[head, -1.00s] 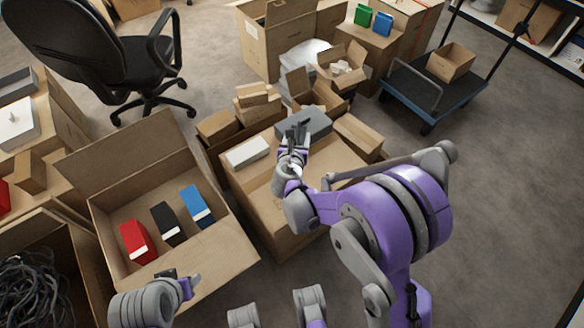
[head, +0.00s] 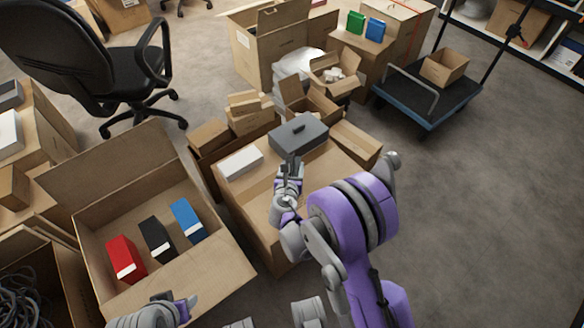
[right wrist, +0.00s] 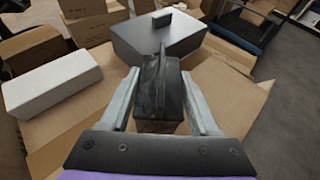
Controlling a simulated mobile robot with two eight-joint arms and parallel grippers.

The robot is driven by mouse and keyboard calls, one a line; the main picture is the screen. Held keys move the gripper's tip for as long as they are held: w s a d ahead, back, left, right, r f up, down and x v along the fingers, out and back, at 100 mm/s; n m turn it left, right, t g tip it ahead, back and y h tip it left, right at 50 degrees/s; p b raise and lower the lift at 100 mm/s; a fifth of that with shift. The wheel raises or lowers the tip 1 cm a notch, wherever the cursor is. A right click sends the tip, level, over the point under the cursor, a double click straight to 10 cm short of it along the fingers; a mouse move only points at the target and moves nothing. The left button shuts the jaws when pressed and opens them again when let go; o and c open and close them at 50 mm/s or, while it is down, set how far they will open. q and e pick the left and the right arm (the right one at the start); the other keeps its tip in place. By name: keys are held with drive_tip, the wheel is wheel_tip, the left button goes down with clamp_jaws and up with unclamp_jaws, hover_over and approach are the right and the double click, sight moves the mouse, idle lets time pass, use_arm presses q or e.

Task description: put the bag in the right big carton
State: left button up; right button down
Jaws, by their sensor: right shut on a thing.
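My right gripper (head: 290,163) is over the big cardboard carton (head: 262,207) in the middle. In the right wrist view it is shut on a small dark thing (right wrist: 158,88), black above and brownish below, probably the bag. The thing stands upright between the fingers. A grey case (head: 299,134) with a dark handle and a white box (head: 241,161) lie just beyond the gripper on that carton. To the left is a big open carton (head: 232,283) with a red, a black and a blue box inside. My left gripper (head: 178,303) is at the bottom edge, its fingers unclear.
A brown carton flap (head: 355,145) sticks out right of the grey case. Smaller cartons (head: 212,135) stand behind. A cart (head: 432,100) with a small carton is at the upper right. A black chair (head: 95,55) stands at the upper left. Floor at the right is clear.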

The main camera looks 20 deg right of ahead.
drive_tip(key=shift+f, duration=0.15)
drive_tip(key=shift+c, duration=0.6)
unclamp_jaws()
